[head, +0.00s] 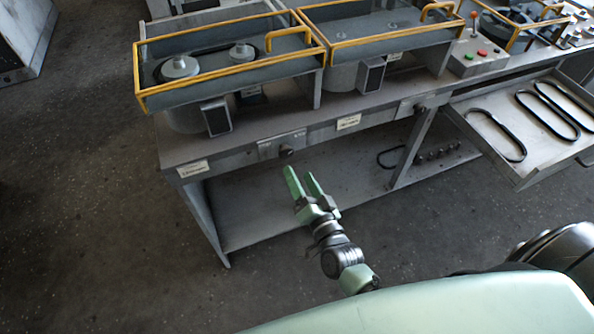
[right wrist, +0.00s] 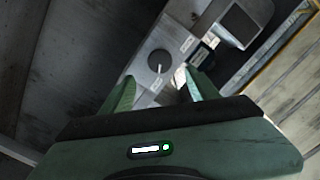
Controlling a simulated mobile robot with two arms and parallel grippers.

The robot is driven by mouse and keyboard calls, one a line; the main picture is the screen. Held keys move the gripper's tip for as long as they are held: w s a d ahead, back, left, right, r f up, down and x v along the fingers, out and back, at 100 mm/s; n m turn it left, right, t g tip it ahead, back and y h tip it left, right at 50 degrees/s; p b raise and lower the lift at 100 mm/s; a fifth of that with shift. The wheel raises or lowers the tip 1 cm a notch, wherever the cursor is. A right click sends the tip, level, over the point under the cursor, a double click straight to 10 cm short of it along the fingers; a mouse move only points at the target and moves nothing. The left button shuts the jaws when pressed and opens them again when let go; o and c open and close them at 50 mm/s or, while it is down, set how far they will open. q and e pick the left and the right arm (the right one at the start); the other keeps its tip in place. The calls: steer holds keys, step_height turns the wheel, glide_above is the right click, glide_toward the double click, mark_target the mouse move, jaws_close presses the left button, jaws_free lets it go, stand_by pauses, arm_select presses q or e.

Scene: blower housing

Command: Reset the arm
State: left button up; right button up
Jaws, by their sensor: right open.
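My right gripper (head: 303,182) is in the head view in front of the workbench's front edge, below a small plate with a dark knob (head: 286,151). Its two green fingers are apart with nothing between them. In the right wrist view the fingers (right wrist: 160,92) are also spread and empty, with a round dark knob (right wrist: 158,61) on a grey plate beyond them. The gripper looks apart from the bench. My left gripper is in neither view.
The workbench (head: 240,143) carries yellow-railed blower housings (head: 228,62). An open drawer (head: 515,173) with several black belts juts out at the right. A lower shelf (head: 270,215) holds a belt and small dark parts. Dark floor lies clear at the left.

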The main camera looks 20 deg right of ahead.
steer(key=shift+f, duration=0.1)
stand_by(0.4)
steer(key=s+f+n+g+y, duration=0.1)
steer(key=s+f+n+g, duration=0.4)
steer(key=f, duration=0.8)
steer(key=s+f+n+g, duration=0.1)
steer(key=s+f+g, duration=0.2)
steer(key=s+f, duration=0.7)
steer(key=s+d+f+n+g, duration=0.1)
steer(key=s+d+f+g, duration=0.1)
steer(key=s+f, duration=0.4)
steer(key=s+d+f+n+g+h, duration=0.1)
steer(key=s+d+f+n+g, duration=0.1)
steer(key=s+f+g, duration=0.2)
steer(key=s+d+f+n+g, duration=0.1)
steer(key=s+f+n+g, duration=0.1)
steer(key=s+f, duration=0.8)
steer(key=s+g, duration=0.1)
steer(key=s, duration=0.6)
steer(key=shift+d+f+h, duration=0.15)
steer(key=shift+d+h, duration=0.15)
steer(key=shift+d, duration=0.1)
steer(key=shift+w, duration=0.1)
